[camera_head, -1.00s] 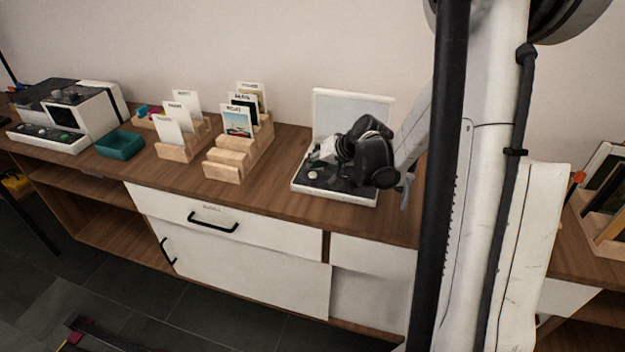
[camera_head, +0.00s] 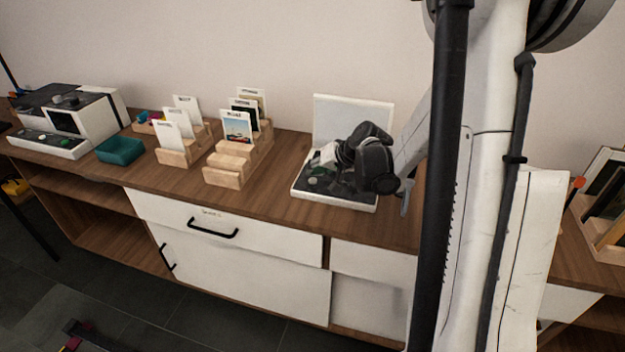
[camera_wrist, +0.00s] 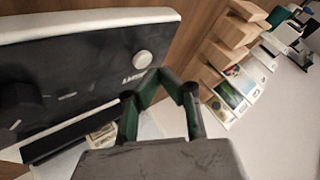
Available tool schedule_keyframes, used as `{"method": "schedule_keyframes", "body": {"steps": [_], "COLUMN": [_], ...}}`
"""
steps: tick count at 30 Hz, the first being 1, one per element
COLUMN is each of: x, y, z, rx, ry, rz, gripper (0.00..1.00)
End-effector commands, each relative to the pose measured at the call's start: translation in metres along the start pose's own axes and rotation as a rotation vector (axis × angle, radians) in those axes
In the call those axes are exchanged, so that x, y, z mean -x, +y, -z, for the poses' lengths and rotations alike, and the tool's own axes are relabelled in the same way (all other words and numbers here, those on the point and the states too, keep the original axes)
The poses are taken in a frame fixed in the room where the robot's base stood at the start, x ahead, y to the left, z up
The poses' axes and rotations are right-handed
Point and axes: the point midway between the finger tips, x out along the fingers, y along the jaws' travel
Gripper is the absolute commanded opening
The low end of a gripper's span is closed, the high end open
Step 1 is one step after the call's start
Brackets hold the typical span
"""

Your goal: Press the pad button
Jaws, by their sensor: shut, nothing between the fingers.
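A low device with a white frame, black panel (camera_head: 311,183) and raised white lid (camera_head: 352,117) stands on the wooden counter. In the wrist view, the black panel (camera_wrist: 85,75) carries a round white button (camera_wrist: 143,60) with a small white label beside it. A dark knob (camera_wrist: 18,105) sits at the left of that view. My gripper (camera_wrist: 160,76) has its dark, green-edged fingers together, appearing just below and right of the white button. I cannot tell whether they touch it. In the head view, my dark wrist hides part of the panel and the fingertips are unclear.
Wooden card holders (camera_head: 228,167) with upright cards stand left of the device. A teal box (camera_head: 120,150) and a white-and-black machine (camera_head: 75,120) stand farther left. The counter front left of the device is clear. The raised lid is close behind my wrist.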

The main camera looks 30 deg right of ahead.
Motion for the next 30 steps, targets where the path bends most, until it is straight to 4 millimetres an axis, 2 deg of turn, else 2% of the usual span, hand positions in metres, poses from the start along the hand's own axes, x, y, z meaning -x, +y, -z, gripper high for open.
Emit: {"method": "schedule_keyframes", "body": {"steps": [30], "x": [-0.0063], "y": [0.0046], "z": [-0.0046], "rx": [0.0], "ry": [0.0], "rz": [0.0], "gripper": [0.0]}}
